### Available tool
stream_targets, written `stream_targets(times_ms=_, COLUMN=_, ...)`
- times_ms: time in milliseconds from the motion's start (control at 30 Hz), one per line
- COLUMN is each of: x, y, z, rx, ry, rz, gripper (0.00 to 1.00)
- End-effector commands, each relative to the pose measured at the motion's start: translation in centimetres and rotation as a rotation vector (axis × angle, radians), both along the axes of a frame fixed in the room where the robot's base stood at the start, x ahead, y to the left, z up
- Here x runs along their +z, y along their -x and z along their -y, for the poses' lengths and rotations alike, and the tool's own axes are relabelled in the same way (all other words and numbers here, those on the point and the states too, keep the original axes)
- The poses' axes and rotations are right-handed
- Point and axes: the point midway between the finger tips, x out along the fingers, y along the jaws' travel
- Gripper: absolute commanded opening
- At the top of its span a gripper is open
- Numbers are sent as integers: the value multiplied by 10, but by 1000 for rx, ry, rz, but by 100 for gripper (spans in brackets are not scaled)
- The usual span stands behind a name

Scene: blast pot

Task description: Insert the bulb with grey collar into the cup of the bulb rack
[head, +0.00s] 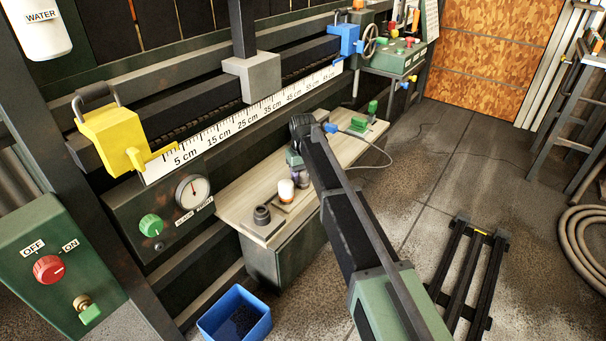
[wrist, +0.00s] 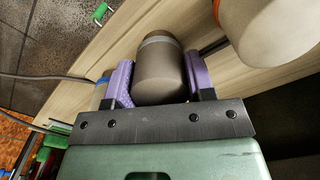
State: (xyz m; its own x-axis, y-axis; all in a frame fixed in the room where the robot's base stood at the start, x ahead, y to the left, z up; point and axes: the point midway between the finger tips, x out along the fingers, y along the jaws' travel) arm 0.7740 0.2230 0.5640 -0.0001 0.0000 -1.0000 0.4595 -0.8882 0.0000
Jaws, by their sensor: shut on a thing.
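My gripper (wrist: 162,72) has purple fingers and is shut on a brownish-grey bulb with a lighter grey collar (wrist: 160,66), seen between the fingers in the wrist view. In the head view my gripper (head: 294,160) is low over the wooden bench, and the held bulb is mostly hidden there. The bulb rack's dark round cup (head: 262,213) stands on a small board at the bench's near left end, left of and nearer than my gripper. I see nothing standing in the cup.
A white bulb with an orange-tan lower part (head: 286,191) stands between the cup and my gripper. It is close on the right in the wrist view (wrist: 268,28). A green tool (head: 358,124) and a cable lie farther back on the bench (head: 232,204). A blue bin (head: 235,315) is on the floor.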

Motion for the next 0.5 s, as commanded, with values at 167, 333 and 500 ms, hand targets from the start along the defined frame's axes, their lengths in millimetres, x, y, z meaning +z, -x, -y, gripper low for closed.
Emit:
stream_targets(times_ms=167, x=0, y=0, z=0, rx=0, ry=0, rz=0, gripper=34)
stream_targets(times_ms=333, x=0, y=0, z=0, rx=0, ry=0, rz=0, gripper=74)
stream_targets(times_ms=500, x=0, y=0, z=0, rx=0, ry=0, rz=0, gripper=79)
